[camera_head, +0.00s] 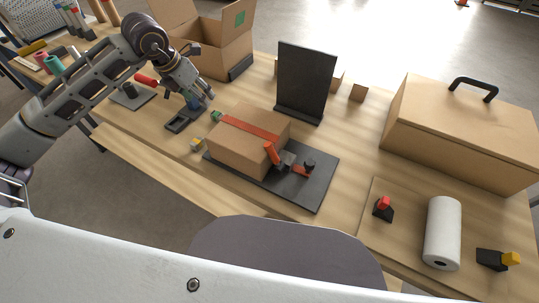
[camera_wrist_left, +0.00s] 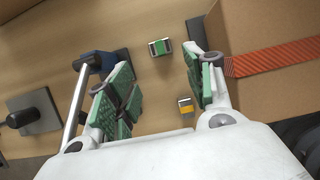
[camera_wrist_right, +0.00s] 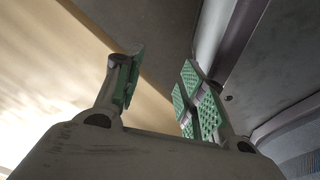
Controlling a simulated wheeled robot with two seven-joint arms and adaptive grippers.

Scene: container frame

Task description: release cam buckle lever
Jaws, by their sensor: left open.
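A cardboard box (camera_head: 232,149) sits on a dark plate (camera_head: 324,180) with an orange-red strap (camera_head: 252,129) over its top. The buckle (camera_head: 286,159) is at the box's near right side, with an orange-red lever (camera_head: 271,152) standing up against the box. The strap also shows in the left wrist view (camera_wrist_left: 270,60); the buckle does not. My left gripper (camera_head: 204,98) is open and empty, to the left of and behind the box, away from the buckle. My right gripper (camera_wrist_right: 160,85) shows only in its wrist view, open with nothing between its fingers.
Small green (camera_head: 216,115) and yellow (camera_head: 197,145) blocks lie left of the box. A dark upright panel (camera_head: 304,82) stands behind it. A large handled case (camera_head: 459,130), a white roll (camera_head: 443,232) and a small red-topped clamp (camera_head: 383,208) are at the right.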

